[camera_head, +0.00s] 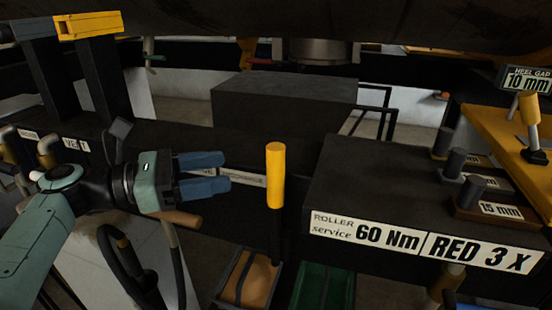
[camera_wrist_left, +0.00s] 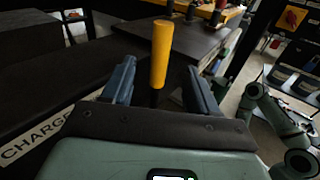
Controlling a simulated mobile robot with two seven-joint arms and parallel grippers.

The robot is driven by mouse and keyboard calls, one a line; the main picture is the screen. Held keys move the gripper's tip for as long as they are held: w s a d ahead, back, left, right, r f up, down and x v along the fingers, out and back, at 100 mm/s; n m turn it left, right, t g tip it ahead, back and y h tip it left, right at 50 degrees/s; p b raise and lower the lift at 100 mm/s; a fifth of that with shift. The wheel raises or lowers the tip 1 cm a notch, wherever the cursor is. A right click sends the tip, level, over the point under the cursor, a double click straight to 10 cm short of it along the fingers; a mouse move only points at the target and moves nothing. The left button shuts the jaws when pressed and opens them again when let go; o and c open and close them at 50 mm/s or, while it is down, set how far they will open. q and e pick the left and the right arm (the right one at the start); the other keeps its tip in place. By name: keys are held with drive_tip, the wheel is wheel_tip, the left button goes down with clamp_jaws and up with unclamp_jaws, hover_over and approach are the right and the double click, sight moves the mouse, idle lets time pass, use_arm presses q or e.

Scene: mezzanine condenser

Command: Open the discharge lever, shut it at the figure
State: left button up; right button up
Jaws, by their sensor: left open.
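The discharge lever has an upright yellow handle (camera_head: 276,175) on a dark stem, in the middle of the head view. In the left wrist view the handle (camera_wrist_left: 161,55) stands upright in line with the gap between my fingers. My left gripper (camera_head: 228,171) is open, with its blue fingers pointing right at the handle. In the head view a gap shows between the fingertips and the handle, and nothing is held. A label behind the gripper is partly hidden; in the left wrist view a label (camera_wrist_left: 36,139) shows "CHARGE". No figure for the discharge shows legibly. My right gripper is not in view.
A dark block (camera_head: 390,190) right of the lever carries "ROLLER service 60 Nm" and "RED 3 X" labels.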

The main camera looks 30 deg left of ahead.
use_arm(q)
drive_tip(key=b+x, duration=0.1)
drive_tip(key=x, duration=1.2)
drive_tip(key=shift+r+n+b, duration=0.3)
drive_tip(key=shift+r, duration=0.25)
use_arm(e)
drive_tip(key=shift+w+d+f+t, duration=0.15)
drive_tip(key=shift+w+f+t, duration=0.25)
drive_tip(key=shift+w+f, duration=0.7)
use_arm(q)
drive_tip(key=shift+d, duration=0.1)
